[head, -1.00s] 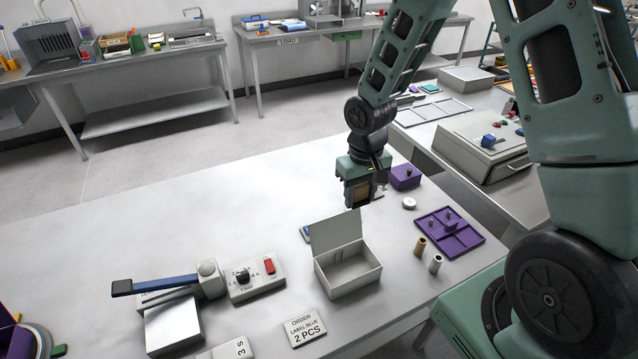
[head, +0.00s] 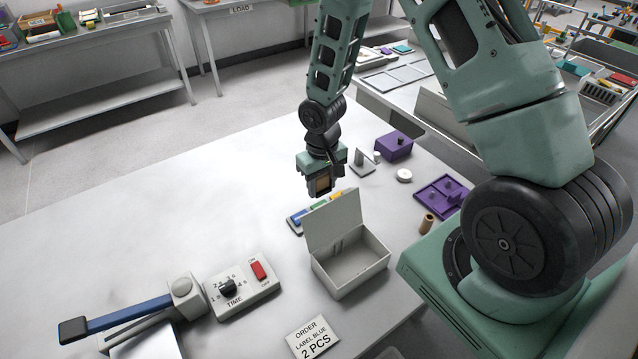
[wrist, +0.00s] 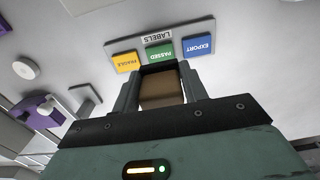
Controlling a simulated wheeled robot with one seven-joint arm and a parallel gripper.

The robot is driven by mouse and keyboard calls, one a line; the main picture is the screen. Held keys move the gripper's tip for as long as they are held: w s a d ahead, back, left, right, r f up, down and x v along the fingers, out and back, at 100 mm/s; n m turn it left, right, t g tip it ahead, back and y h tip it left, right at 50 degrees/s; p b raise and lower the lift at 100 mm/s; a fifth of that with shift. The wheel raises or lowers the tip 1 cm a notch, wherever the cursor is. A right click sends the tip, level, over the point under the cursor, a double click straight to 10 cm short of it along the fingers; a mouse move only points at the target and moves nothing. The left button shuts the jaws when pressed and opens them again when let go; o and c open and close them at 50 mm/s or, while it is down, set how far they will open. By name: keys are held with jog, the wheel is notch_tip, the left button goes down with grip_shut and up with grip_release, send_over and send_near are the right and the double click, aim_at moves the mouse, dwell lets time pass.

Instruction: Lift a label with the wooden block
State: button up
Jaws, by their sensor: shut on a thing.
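My gripper (head: 320,188) is shut on the brown wooden block (head: 323,184), which also shows between the fingers in the wrist view (wrist: 160,92). The labels tray (wrist: 200,31) lies on the table just beyond the block in the wrist view. It bears a yellow FRAGILE label (wrist: 126,61), a green PASSED label (wrist: 158,53) and a blue EXPORT label (wrist: 198,46). The block is in front of the green label's lower edge there; contact cannot be told. In the head view the box lid partly hides the tray, with the blue label (head: 298,217) at its left end.
A grey box (head: 352,279) with its lid raised stands right in front of the tray. Purple box (head: 394,146), white stand (head: 361,161) and white disc (head: 404,175) are to the right. Timer (head: 242,289), lever press (head: 130,318) and order card (head: 312,339) are nearer. The table's left is clear.

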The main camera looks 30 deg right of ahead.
jog(key=shift+f+b, duration=1.9)
jog(key=shift+f, duration=0.5)
jog(key=shift+s+f+b, duration=0.15)
jog(key=shift+f+b, duration=0.15)
jog(key=shift+f, duration=0.25)
dwell(3.4)
jog(key=shift+r+p, duration=2.8)
jog(key=shift+r, duration=0.75)
